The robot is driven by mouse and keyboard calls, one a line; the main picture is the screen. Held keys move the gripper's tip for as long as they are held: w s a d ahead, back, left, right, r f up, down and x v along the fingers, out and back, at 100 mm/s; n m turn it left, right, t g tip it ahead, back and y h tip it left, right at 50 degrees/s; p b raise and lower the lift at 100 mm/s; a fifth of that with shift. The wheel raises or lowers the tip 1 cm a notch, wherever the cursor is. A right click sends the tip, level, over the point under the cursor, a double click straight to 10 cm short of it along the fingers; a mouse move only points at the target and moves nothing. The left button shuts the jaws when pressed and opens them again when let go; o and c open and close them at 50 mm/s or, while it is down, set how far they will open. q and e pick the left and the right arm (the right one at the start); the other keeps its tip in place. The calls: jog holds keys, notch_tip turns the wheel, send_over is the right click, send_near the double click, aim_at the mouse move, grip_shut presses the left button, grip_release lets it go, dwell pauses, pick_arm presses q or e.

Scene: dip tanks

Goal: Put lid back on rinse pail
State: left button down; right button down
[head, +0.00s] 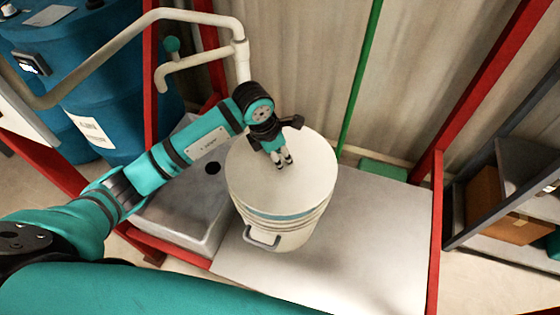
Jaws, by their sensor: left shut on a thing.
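The rinse pail (292,238) is a cream-white bucket with ribs near its top and a grey handle at its front. It stands upright on the pale grey bench. The lid (308,182), a flat cream disc, covers the pail's mouth. A blue band shows just under its front edge. I cannot tell whether the lid is fully seated or a little above the rim. My left gripper (284,161) points down at the lid's far middle, its fingers close together and shut on the lid. The gripped part is hidden between the fingers. My right gripper is not in view.
A grey sink basin (185,222) with a dark drain lies left of the pail, under a cream pipe (241,62). Blue drums (85,75) stand at the left. A green pole (362,70) and red posts rise behind and at the right. The bench right of the pail (375,235) is clear.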

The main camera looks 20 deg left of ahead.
aim_at(269, 167)
pick_arm(q)
notch_tip(269, 167, down, 3)
jog(key=shift+f+p, duration=0.15)
jog(key=shift+p, duration=0.15)
jog(key=c, duration=1.1)
grip_release()
jog(key=v, duration=1.2)
jog(key=shift+d+b, duration=0.1)
jog(key=shift+b, duration=0.2)
